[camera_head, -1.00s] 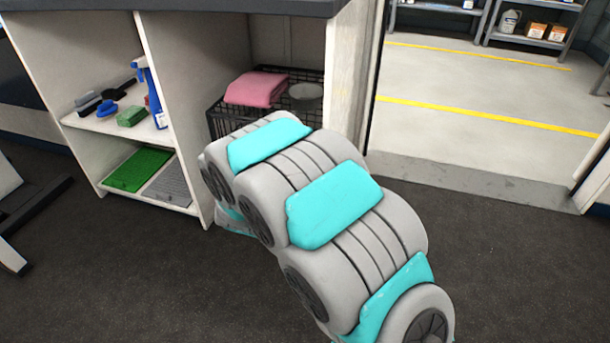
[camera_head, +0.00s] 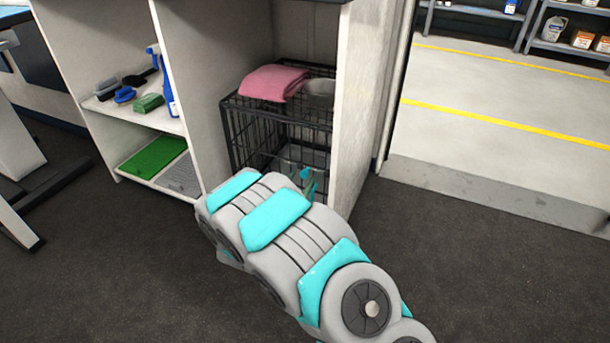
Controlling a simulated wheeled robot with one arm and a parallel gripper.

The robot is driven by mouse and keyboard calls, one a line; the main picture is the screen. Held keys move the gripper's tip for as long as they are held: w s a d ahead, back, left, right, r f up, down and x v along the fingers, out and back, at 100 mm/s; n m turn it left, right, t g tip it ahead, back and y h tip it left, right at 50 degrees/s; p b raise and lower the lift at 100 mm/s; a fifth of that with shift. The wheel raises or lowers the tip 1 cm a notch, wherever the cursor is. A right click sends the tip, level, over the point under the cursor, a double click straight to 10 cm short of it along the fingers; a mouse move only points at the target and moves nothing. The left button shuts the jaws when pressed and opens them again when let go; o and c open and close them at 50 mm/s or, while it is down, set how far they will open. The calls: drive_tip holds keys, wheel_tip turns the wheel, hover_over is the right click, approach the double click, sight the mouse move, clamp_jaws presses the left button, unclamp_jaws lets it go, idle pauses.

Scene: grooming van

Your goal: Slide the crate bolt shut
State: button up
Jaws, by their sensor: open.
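The crate (camera_head: 243,128) is a black wire cage standing inside the right-hand bay of the white cabinet. Its front faces me, and my arm covers its lower part. I cannot make out the bolt or tell its position. My gripper (camera_head: 309,180) shows only in part, as small teal and grey pieces beyond my arm. It is low at the right part of the crate front, and its jaws are open. I cannot tell whether it touches the wires.
A folded pink towel (camera_head: 273,82) and a grey bowl (camera_head: 320,92) rest on the crate. The cabinet's right side wall (camera_head: 356,120) stands close beside it. Brushes and a spray bottle (camera_head: 160,82) are on the left shelf. The dark floor (camera_head: 450,260) at right is clear.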

sight(303, 177)
drive_tip(key=shift+x, duration=1.85)
clamp_jaws()
drive_tip(key=shift+f, duration=0.1)
